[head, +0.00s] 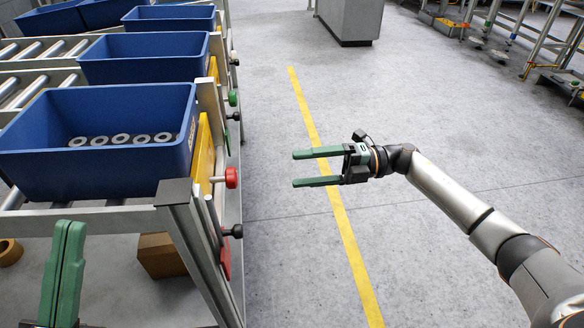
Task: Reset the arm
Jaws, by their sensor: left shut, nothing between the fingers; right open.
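My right arm reaches in from the lower right of the head view. Its gripper (316,168) has two green fingers, parallel and apart, pointing left over the open floor with nothing between them. My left gripper (68,232) shows at the lower left with its green fingers pointing up and pressed together. It is empty and stands in front of the near end of the roller rack. Most of my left arm is outside the view.
A roller rack (180,192) on the left carries several blue bins. The nearest blue bin (95,165) holds several grey rings (120,139). A brown block (160,256) lies beneath the rack. A yellow line (345,232) crosses the clear floor. A grey cabinet (349,18) stands at the back.

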